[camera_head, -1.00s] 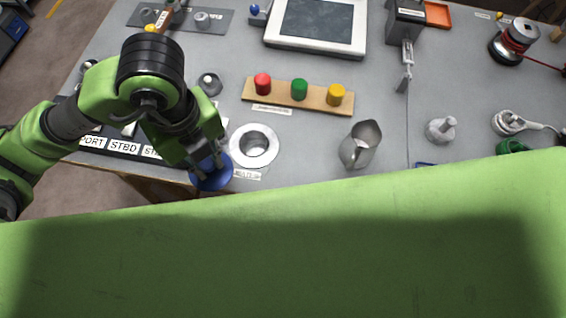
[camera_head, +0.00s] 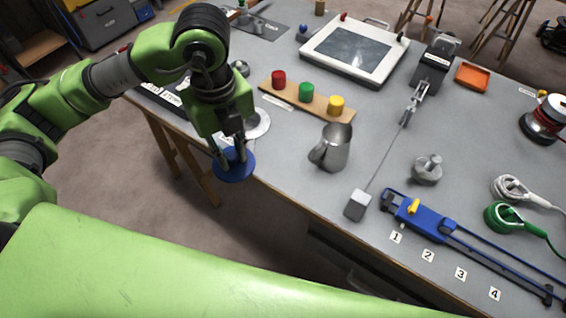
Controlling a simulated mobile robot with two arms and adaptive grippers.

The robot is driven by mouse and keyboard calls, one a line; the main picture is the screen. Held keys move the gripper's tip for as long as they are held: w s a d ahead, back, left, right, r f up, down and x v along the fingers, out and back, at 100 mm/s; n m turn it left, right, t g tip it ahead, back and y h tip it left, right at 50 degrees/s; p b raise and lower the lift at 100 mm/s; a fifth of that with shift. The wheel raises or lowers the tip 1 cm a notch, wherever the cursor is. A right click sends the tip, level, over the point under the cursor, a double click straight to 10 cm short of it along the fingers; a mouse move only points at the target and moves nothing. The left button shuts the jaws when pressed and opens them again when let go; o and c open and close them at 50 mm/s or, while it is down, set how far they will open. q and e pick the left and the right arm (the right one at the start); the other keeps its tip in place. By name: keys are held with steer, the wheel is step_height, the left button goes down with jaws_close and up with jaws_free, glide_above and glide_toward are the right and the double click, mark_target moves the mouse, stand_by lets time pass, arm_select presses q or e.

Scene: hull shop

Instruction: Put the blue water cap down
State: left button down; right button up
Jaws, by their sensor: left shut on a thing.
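The blue water cap (camera_head: 236,168) is a flat blue disc near the left front edge of the grey workbench. My left gripper (camera_head: 231,152) points down and is shut on it, with its fingers at the top of the cap. The cap appears to overlap the bench edge in the view; I cannot tell whether it touches the bench. A round metal deck fitting (camera_head: 260,125) lies just behind the gripper and is partly hidden by it. My right gripper is not in view.
A metal pitcher (camera_head: 334,148) stands right of the cap. A wooden strip (camera_head: 291,100) holds red, green and yellow caps. Grey bench top (camera_head: 290,160) between the cap and pitcher is clear.

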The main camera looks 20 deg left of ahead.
arm_select(q)
steer(key=w+d+f+p, duration=0.1)
steer(key=w+f, duration=0.2)
steer(key=w, duration=0.1)
steer(key=w+d+f+p, duration=0.1)
steer(key=w+f, duration=0.2)
steer(key=w, duration=0.1)
steer(key=w+d+f+p, duration=0.1)
steer(key=w+d+f, duration=0.1)
steer(key=w+f, duration=0.1)
steer(key=shift+w, duration=0.6)
steer(key=shift+w+f, duration=0.3)
steer(key=shift+f, duration=0.1)
step_height(320, 180, down, 2)
steer(key=shift+f+p, duration=0.1)
steer(key=shift+p, duration=0.75)
steer(key=shift+f, duration=0.45)
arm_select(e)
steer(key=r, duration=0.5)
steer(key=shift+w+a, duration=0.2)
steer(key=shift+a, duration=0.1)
